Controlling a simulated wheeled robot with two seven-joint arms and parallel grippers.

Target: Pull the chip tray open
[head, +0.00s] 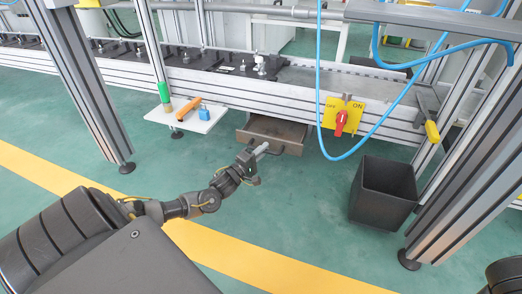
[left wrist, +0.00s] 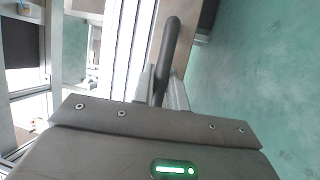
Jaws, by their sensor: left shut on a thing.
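The chip tray (head: 276,127) is a brown-grey metal drawer low under the workbench, near the middle of the head view. Its dark bar handle (left wrist: 170,42) shows upright in the left wrist view, with a strip of the brown tray beside it. My left gripper (head: 262,149) reaches the tray's front from the lower left. It is shut on the handle, and its fingers (left wrist: 160,92) sit around the bar's near end. How far the tray stands out is hard to tell. My right gripper is in neither view.
A white shelf (head: 187,117) with a green cylinder, an orange tool and a blue padlock juts out left of the tray. A black bin (head: 383,193) stands right on the floor. Blue hoses (head: 368,139) hang near a yellow switch plate (head: 342,116). Green floor before the tray is clear.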

